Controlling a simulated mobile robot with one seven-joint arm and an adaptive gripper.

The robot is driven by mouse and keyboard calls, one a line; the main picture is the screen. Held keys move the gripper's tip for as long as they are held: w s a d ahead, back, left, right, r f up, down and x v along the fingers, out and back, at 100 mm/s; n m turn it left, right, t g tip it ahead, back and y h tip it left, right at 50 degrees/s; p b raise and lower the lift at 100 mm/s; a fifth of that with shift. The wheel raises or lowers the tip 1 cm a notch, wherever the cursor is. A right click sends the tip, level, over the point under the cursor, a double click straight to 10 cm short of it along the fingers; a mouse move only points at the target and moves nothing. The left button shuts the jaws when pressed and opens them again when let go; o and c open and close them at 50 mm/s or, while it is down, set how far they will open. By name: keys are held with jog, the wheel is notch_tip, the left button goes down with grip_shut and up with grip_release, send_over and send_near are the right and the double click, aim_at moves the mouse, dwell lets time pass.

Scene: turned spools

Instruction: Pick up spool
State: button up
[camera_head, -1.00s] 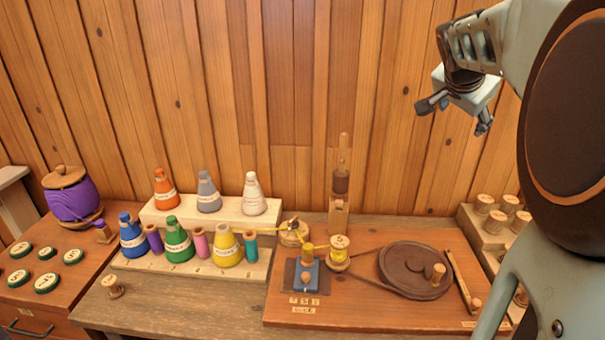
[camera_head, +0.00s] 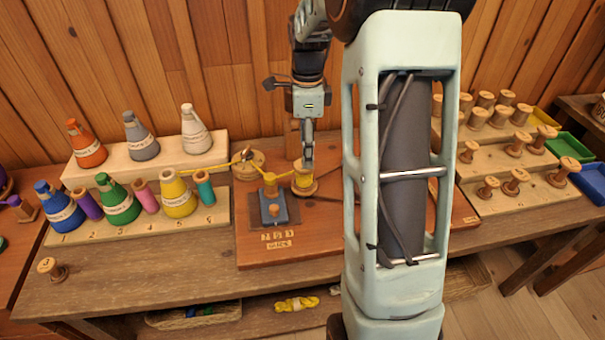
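The spool with yellow thread (camera_head: 303,181) stands upright on the winding board (camera_head: 262,254), and a yellow thread runs to it from the left. My gripper (camera_head: 290,122) is in front of the back wall, above this spool. One finger sticks out to the left, and the other points down close over the spool's top; I cannot tell whether it touches. The fingers are apart with nothing seen between them. A bare wooden spool (camera_head: 51,269) stands alone at the bench's front left. Purple (camera_head: 88,204), pink (camera_head: 146,197) and teal (camera_head: 204,189) spools stand among the cones.
A blue-based post (camera_head: 272,207) stands just left of the yellow spool. Cones such as the yellow one (camera_head: 177,196) fill the stepped rack at left. Several bare spools stand on a stepped rack (camera_head: 478,160) at right. My arm hides the board's right part.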

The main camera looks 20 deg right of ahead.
aim_at(304, 175)
jog(key=f, duration=0.6)
jog(key=shift+s+a+f, duration=0.1)
jog(key=shift+a+f, duration=0.1)
jog(key=shift+a, duration=0.15)
jog(key=shift+c, duration=0.3)
jog(key=c, duration=1.2)
jog(key=shift+r, duration=0.1)
